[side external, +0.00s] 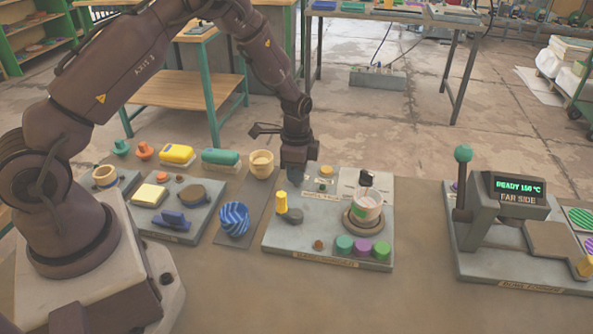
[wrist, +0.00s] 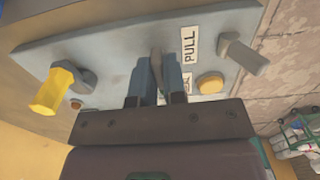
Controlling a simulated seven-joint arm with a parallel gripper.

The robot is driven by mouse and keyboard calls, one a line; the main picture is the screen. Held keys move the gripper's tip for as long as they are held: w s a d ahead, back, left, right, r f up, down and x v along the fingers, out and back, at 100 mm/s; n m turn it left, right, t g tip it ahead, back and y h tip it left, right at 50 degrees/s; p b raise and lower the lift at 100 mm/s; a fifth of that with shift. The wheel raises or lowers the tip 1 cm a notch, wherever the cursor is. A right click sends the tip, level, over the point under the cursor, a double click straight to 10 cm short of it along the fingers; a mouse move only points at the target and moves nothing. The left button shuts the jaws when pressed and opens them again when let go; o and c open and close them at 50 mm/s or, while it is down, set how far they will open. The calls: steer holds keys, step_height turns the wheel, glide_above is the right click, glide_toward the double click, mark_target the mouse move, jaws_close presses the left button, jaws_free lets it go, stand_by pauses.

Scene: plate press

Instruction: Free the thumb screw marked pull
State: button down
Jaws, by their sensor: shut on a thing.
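In the wrist view my gripper (wrist: 158,68) points at a pale grey-blue plate (wrist: 110,45). Its two fingers are closed on a grey thumb screw (wrist: 156,58), mostly hidden between them. A label reading PULL (wrist: 189,42) is on the plate just right of the fingers. A second label (wrist: 209,83) beside it is partly covered. In the side external view my gripper (side external: 298,172) is low over the back left part of the grey plate (side external: 285,240). The screw and fingertips cannot be made out there.
A yellow-handled part (wrist: 52,92) lies left of the fingers, and a grey peg (wrist: 245,56) and yellow button (wrist: 210,83) lie right. In the side external view, a round holder with a cup (side external: 367,205) and several coloured knobs (side external: 362,248) share the plate. A lever press (side external: 500,215) stands right.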

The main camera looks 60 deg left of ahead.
steer(key=shift+n, duration=0.3)
steer(key=n, duration=0.3)
steer(key=shift+n, duration=0.4)
steer(key=n, duration=0.4)
steer(key=shift+n, duration=0.3)
steer(key=n, duration=0.4)
steer(key=shift+n, duration=2.5)
steer(key=c, duration=1.2)
jaws_free()
